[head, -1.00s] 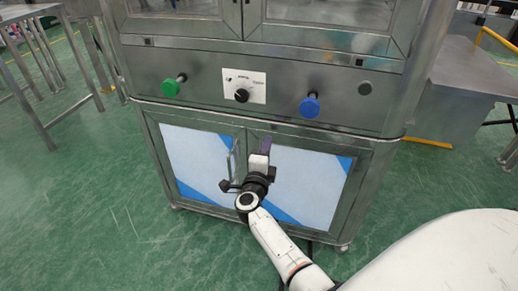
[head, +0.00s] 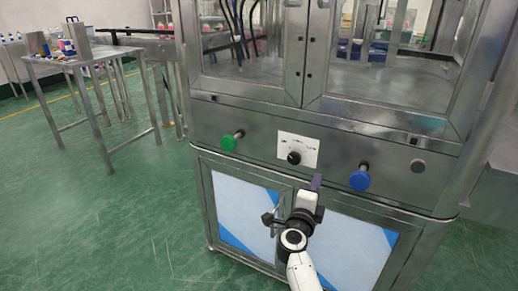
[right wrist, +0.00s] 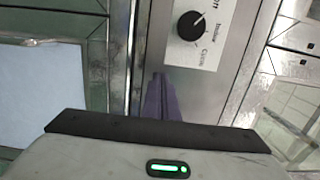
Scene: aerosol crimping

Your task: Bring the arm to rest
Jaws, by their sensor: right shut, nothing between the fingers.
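My right arm reaches up from the bottom of the head view toward the front of a steel machine cabinet (head: 240,170). My right gripper (head: 317,181) has purple fingers, is shut and empty, and sits just below the panel with the black rotary knob (head: 294,158). In the right wrist view the shut purple fingers (right wrist: 160,98) point toward the panel edge, and the black knob (right wrist: 191,26) shows above them. I cannot tell whether the fingertips touch the cabinet. My left gripper is not in view.
A green button (head: 229,142) and a blue button (head: 360,179) stick out from the panel on either side of the knob. Lower doors with blue-white panels (head: 245,205) are closed. A steel table (head: 95,58) with bottles stands at the back left. Green floor at the left is clear.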

